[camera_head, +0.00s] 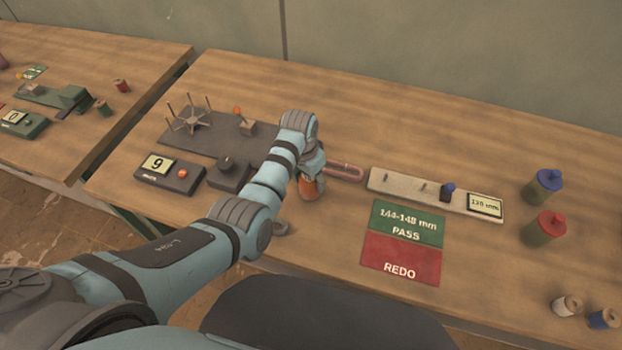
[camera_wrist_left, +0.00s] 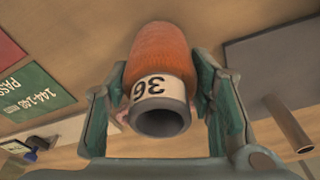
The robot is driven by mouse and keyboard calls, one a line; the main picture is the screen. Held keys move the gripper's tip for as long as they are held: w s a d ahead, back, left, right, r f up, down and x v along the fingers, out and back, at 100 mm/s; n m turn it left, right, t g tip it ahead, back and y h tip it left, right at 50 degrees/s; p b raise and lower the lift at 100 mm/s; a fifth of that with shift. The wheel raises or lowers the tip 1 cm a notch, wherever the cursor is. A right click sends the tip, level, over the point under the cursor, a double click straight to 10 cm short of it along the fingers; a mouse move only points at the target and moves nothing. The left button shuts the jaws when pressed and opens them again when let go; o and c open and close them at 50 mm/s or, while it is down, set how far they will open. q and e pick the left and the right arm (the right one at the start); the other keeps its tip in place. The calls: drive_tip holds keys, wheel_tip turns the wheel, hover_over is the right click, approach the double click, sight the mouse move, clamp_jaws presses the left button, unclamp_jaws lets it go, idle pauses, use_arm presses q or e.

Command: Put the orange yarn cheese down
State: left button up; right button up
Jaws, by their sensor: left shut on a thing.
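The orange yarn cheese (camera_wrist_left: 160,60) is a wound orange cylinder on a grey tube, with a white label reading 36. In the left wrist view it stands between the green fingers of my left gripper (camera_wrist_left: 160,95), which is shut on it. In the head view the yarn cheese (camera_head: 309,187) shows just below my left wrist, partly hidden by the gripper (camera_head: 312,172). I cannot tell whether its far end touches the table. My right gripper is not in view.
A green PASS mat (camera_head: 408,222) and a red REDO mat (camera_head: 400,262) lie right of the gripper. A gauge board (camera_head: 410,190) and a pink tray (camera_head: 345,172) lie behind. Blue-topped (camera_head: 543,187) and red-topped (camera_head: 545,228) canisters stand far right. The winder base (camera_head: 205,138) is left.

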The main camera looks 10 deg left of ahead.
use_arm(q)
drive_tip(key=shift+f, duration=0.15)
drive_tip(key=o, duration=1.3)
drive_tip(key=shift+w, duration=0.1)
drive_tip(key=r, duration=0.4)
drive_tip(key=s+r+p, duration=0.1)
drive_tip(key=r, duration=0.3)
drive_tip(key=r+p, duration=0.1)
drive_tip(key=r, duration=0.3)
drive_tip(key=shift+s+a+r, duration=0.15)
drive_tip(key=shift+s+a, duration=0.15)
drive_tip(key=shift+a, duration=0.1)
